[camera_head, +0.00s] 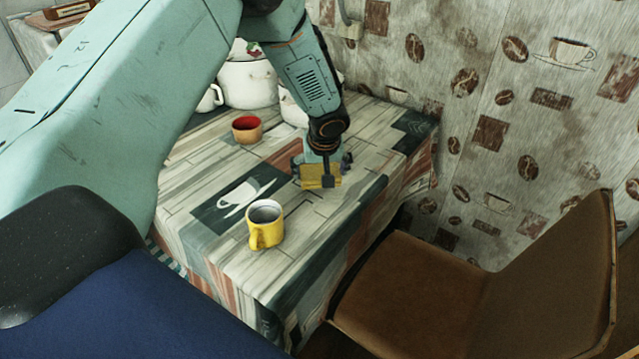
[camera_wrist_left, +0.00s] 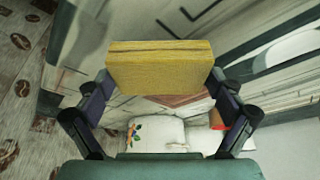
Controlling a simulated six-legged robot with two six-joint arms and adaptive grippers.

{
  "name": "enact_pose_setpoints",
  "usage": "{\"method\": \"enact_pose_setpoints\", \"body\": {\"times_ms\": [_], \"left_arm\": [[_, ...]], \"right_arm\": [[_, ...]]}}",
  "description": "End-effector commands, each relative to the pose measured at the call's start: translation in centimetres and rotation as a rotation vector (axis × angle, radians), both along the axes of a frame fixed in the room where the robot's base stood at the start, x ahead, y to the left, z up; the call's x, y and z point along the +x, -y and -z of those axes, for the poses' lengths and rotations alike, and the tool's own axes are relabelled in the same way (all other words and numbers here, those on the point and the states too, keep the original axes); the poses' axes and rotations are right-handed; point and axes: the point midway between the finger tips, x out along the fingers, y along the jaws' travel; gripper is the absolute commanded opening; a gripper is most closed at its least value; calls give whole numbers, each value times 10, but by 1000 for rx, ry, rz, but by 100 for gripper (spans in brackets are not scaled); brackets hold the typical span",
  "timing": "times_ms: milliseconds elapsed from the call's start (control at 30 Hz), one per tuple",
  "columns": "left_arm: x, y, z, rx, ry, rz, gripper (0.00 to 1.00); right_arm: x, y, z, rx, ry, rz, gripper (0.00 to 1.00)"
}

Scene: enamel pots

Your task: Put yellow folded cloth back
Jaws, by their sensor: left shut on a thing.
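The yellow folded cloth (camera_head: 318,174) is a small flat block at the far right part of the table. My left gripper (camera_head: 322,170) is over it with the arm coming down from above. In the left wrist view the cloth (camera_wrist_left: 160,66) sits between the two fingertips of my left gripper (camera_wrist_left: 160,88), and the gripper is shut on it. I cannot tell from these views whether the cloth touches the table top. My right gripper is not in view.
A yellow mug (camera_head: 265,226) stands near the table's front. A red-orange cup (camera_head: 246,129) and white enamel pots (camera_head: 248,84) stand at the back left. A brown chair (camera_head: 430,285) is at the right, and the patterned wall (camera_head: 480,120) is close behind the table (camera_head: 225,245).

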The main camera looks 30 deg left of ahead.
Motion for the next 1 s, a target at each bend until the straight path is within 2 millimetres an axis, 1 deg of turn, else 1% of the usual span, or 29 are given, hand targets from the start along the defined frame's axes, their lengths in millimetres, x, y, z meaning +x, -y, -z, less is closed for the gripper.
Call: {"method": "enact_pose_setpoints", "body": {"times_ms": [200, 267, 500, 767, 800, 867, 1000], "left_arm": [[-1, -1, 30, 0, -3, -1, 59], [-1, -1, 35, 0, -2, -2, 59], [-1, -1, 35, 0, -1, -4, 59], [0, -1, 40, -1, -1, -3, 59], [-1, -1, 40, 0, -1, -4, 96], [0, -1, 39, 0, -1, -4, 100], [0, -1, 39, 0, -1, -4, 100]], "right_arm": [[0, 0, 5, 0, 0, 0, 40], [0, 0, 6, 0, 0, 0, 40], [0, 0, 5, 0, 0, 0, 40], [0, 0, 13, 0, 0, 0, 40], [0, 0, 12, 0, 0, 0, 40], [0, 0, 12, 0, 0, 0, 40], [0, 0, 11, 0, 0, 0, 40]]}}
